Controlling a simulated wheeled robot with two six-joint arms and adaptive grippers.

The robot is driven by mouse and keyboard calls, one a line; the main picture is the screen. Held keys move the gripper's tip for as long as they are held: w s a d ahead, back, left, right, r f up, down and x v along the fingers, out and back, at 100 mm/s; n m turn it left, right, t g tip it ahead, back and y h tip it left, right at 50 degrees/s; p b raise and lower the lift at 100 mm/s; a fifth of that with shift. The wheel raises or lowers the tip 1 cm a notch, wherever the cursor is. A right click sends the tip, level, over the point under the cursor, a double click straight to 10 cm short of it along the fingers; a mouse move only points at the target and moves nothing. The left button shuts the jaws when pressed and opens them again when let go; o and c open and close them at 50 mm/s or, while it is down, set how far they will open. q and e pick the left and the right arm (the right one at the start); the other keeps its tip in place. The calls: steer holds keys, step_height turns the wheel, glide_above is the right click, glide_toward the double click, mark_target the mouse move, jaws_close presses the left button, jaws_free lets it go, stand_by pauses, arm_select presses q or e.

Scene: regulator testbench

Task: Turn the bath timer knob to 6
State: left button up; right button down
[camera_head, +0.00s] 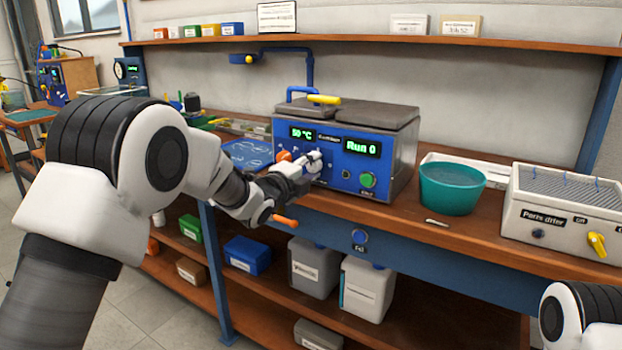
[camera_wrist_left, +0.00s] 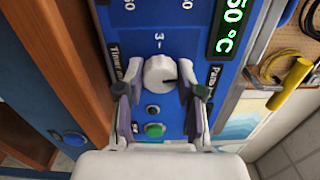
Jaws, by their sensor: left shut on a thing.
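The blue bath unit (camera_head: 330,143) stands on the bench with a grey lid, and its displays read "50 °C" and "Run 0". In the left wrist view, the white knob (camera_wrist_left: 158,71) sits on the blue panel with a dark pointer mark. A "3" is printed by it, and a "Timer" label (camera_wrist_left: 115,62) is partly covered. My left gripper (camera_head: 314,163) is at the panel front; in the wrist view its fingers (camera_wrist_left: 161,88) lie on either side of the knob, shut on it. The knob is mostly hidden in the head view. My right gripper is out of view.
A green button (camera_head: 367,180) is right of my left gripper, and an orange knob (camera_head: 284,156) is left of it. A teal tub (camera_head: 451,190) and a white parts drier (camera_head: 556,212) stand to the right. An orange-tipped handle (camera_head: 285,220) is below the bench edge.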

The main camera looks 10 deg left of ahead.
arm_select(q)
steer(key=shift+f+m+b, duration=0.1)
steer(key=shift+m+b, duration=0.45)
steer(key=shift+m, duration=0.25)
steer(key=o, duration=1.2)
steer(key=shift+c, duration=0.2)
steer(key=v, duration=1.2)
